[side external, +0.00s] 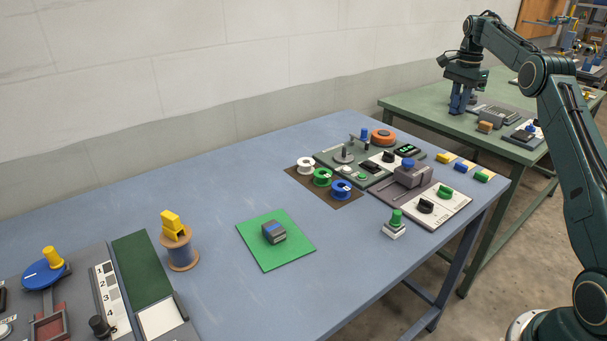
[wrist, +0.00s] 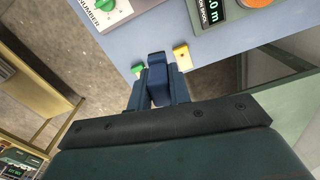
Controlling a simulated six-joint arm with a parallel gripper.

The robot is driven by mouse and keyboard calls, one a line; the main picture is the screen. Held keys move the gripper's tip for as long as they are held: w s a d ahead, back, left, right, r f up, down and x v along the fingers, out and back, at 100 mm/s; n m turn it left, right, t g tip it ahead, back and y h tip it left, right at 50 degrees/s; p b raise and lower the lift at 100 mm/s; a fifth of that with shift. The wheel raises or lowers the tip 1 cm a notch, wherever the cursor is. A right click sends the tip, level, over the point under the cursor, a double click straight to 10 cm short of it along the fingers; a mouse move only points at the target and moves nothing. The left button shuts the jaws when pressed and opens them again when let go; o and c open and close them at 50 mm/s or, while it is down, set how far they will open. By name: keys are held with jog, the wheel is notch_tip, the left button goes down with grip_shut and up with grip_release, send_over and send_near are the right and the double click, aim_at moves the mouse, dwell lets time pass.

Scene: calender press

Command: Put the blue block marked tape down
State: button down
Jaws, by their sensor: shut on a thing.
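My gripper (side external: 461,104) hangs over the far right part of the scene, fingers pointing down. In the wrist view my gripper (wrist: 157,88) is shut on a blue block (wrist: 157,62) between its blue fingers. No mark can be read on the block. In the side view the fingers and what they hold blend together. A small blue piece (side external: 461,166) lies on the blue table between a yellow block (side external: 444,157) and a green block (side external: 482,176). The yellow block (wrist: 182,56) and green block (wrist: 137,70) flank the fingers in the wrist view.
The blue table (side external: 340,260) has clear room front and centre. Dials and panels (side external: 437,208) stand near the blocks, and a green-knobbed device (side external: 395,225) stands before them. Several spools lie on a brown mat (side external: 301,182). A blue-grey block (side external: 273,232) sits on a green mat (side external: 256,257).

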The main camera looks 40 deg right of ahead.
jog(key=w+a+n, duration=0.2)
jog(key=w+a, duration=0.2)
jog(key=a, duration=0.5)
jog(key=w+a+n, duration=0.2)
jog(key=w+a, duration=0.3)
jog(key=a, duration=0.4)
jog(key=s+a+n, duration=0.3)
jog(key=a+n, duration=0.4)
jog(key=a, duration=3.1)
jog(key=s+a+n, duration=0.5)
jog(key=s+a, duration=0.7)
jog(key=a, duration=0.4)
notch_tip(320, 180, down, 15)
jog(key=shift+f, duration=0.2)
jog(key=shift+f, duration=0.1)
jog(key=shift+f, duration=2.05)
jog(key=shift+f, duration=0.1)
